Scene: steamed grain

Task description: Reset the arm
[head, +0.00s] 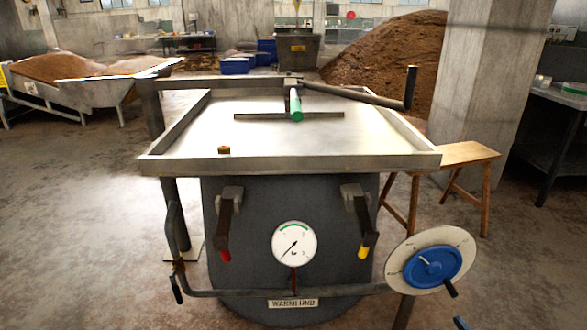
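Neither of my grippers can be made out in the head view, and no arm of mine is clearly visible. A large dark steamer vessel (335,205) with a wide square metal tray (300,163) on top stands straight ahead. A round dial gauge (294,243) is on its front. A red-tipped lever (226,225) hangs left of the gauge and a yellow-tipped lever (362,222) hangs right of it. A blue handwheel (433,266) on a pale disc is at the lower right.
A wooden bench (465,155) and pillar (493,75) stand right. A grain cart (80,82) is at left. The left floor is clear.

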